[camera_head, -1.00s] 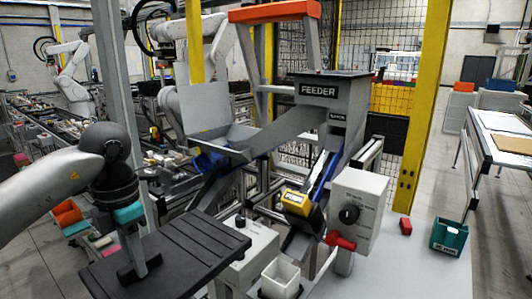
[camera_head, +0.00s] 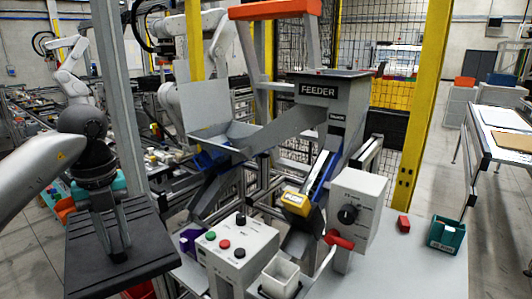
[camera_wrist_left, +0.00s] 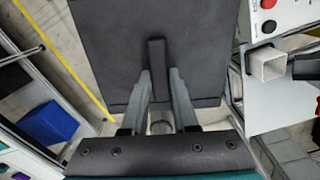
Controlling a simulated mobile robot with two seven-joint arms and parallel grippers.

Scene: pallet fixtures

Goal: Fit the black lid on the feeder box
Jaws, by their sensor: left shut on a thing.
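The black lid (camera_head: 152,247) is a flat ribbed dark panel with an upright handle, at the lower left of the head view. My left gripper (camera_head: 118,252) is shut on the handle and holds the lid clear of the fixtures. In the left wrist view the lid (camera_wrist_left: 100,40) fills the upper middle, with its handle (camera_wrist_left: 157,65) between the fingers of the left gripper (camera_wrist_left: 160,90). The grey feeder box (camera_head: 328,105), labelled FEEDER, stands at centre right, its top rim under an orange-topped frame. My right gripper is not in view.
A control box with buttons (camera_head: 240,245) and a white square cup (camera_head: 280,277) stand right of the lid. A grey box with a black knob (camera_head: 357,205), a red handle (camera_head: 339,240) and a teal bin (camera_head: 446,236) are further right. A yellow post (camera_head: 424,100) rises behind.

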